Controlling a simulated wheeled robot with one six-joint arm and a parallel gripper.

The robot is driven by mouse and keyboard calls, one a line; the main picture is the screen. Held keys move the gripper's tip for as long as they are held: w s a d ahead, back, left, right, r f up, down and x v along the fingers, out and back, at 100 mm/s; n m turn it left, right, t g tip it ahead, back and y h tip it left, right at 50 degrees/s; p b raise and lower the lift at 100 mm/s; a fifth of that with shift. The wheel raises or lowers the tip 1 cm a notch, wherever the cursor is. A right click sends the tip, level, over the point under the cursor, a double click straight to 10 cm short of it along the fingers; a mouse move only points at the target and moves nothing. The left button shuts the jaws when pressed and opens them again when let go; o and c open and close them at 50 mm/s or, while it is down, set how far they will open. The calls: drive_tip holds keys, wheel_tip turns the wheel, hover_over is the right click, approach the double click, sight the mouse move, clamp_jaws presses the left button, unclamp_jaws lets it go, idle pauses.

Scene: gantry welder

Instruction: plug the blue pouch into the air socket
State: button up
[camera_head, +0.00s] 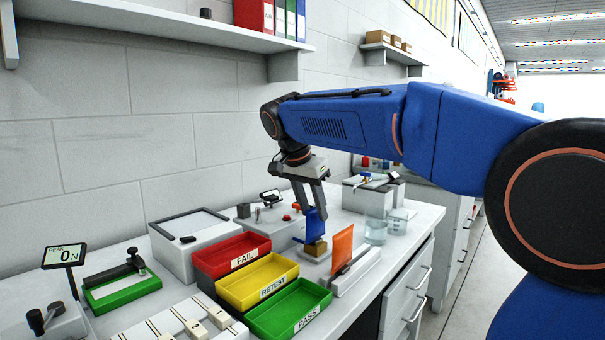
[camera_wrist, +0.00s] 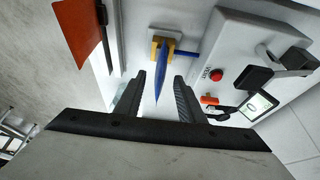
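The blue pouch (camera_head: 313,222) stands upright in an ochre block on the bench, below my gripper. In the wrist view the pouch (camera_wrist: 161,66) is seen edge-on, narrow and pointed, at the ochre block (camera_wrist: 155,47). My gripper (camera_head: 311,208) points down over it. In the wrist view the two fingers of my gripper (camera_wrist: 160,78) are apart on either side of the pouch, with a visible gap at each side. A blue bar (camera_wrist: 187,55) sticks out beside the block. I cannot make out which part is the air socket.
An orange plate (camera_head: 342,247) stands close by, right of the block. Red FAIL (camera_head: 230,254), yellow RETEST (camera_head: 256,282) and green PASS (camera_head: 288,309) trays lie in front. Behind is a grey unit with a red button (camera_wrist: 216,75) and small display (camera_wrist: 257,104). Clear beakers (camera_head: 375,232) stand to the right.

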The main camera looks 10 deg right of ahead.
drive_tip(key=v, duration=1.4)
drive_tip(key=shift+w+d, duration=0.1)
